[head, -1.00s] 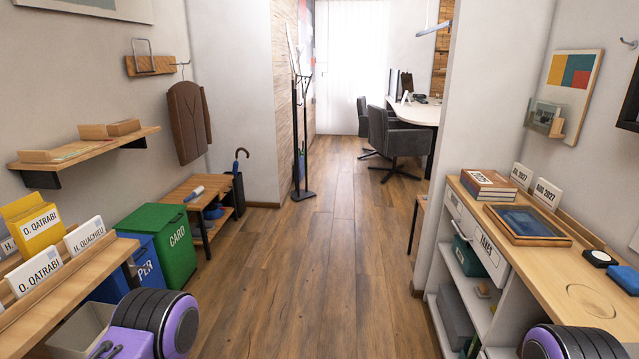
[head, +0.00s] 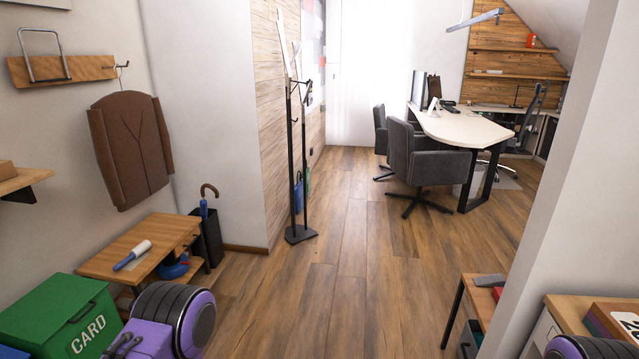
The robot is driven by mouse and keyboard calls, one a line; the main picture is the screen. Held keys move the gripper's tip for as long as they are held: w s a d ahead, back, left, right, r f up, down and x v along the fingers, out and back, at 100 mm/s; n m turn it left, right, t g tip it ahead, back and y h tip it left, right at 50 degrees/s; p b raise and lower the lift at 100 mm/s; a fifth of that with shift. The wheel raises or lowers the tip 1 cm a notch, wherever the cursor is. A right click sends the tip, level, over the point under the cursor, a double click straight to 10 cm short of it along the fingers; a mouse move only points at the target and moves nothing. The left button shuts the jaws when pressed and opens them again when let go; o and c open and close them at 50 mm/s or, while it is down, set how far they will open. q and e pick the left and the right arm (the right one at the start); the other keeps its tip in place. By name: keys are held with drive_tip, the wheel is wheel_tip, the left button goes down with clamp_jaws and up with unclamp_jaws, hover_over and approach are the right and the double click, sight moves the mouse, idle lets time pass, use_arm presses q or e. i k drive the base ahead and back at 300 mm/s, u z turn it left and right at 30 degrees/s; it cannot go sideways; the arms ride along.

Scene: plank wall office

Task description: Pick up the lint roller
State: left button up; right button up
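The lint roller (head: 132,255) has a white roll and a blue handle. It lies on top of a low wooden bench (head: 105,265) against the left wall, in the left part of the head view. My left arm shows at the bottom left as a purple and black link, in front of the bench and to the right of the lint roller. A small part of my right arm shows at the bottom right corner. Neither gripper's fingertips are in view.
A green CARD bin (head: 55,318) stands in front of the bench. An umbrella stand (head: 207,238) is beside the bench, and a black coat rack (head: 297,170) stands further on. A small wooden table (head: 487,292) is at lower right. The middle floor is clear.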

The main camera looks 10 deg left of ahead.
sight(142, 249)
drive_tip(key=i, duration=1.45)
drive_tip(key=u, duration=1.5)
drive_tip(key=i, duration=1.15)
drive_tip(key=z, duration=0.35)
drive_tip(key=i, duration=1.05)
drive_tip(key=u, duration=0.75)
drive_tip(key=i, duration=0.95)
drive_tip(key=u, duration=0.6)
